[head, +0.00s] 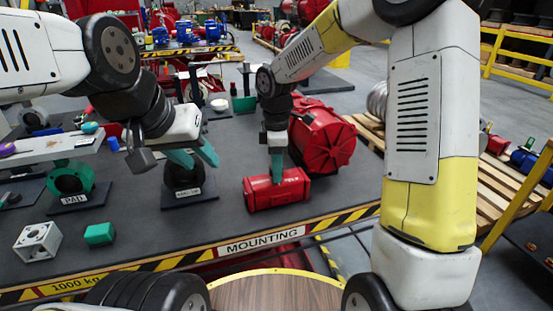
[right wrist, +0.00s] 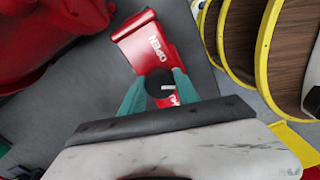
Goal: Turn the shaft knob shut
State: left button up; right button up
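The red actuator box (head: 276,194) lies on the dark table near its front edge. In the right wrist view its red body (right wrist: 140,32) carries the word OPEN. The dark round shaft knob (right wrist: 160,83) has a short white mark pointing right. My right gripper (head: 277,172) is over the box. In the right wrist view its teal fingers (right wrist: 160,90) lie on both sides of the knob, with no clear gap. The knob is hidden in the head view. My left gripper (head: 196,160) is empty, its teal fingers apart, above a dark stand.
A large red housing (head: 322,142) stands right behind the box. The dark stand (head: 184,190) is to its left. A green flange (head: 72,178), a white block (head: 38,242) and a green block (head: 99,234) are at the left. The front edge (head: 262,241) is striped.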

grip_shut()
jog(key=shift+m, duration=0.4)
jog(key=m, duration=1.1)
jog(key=shift+m, duration=0.3)
jog(key=o, duration=0.7)
grip_release()
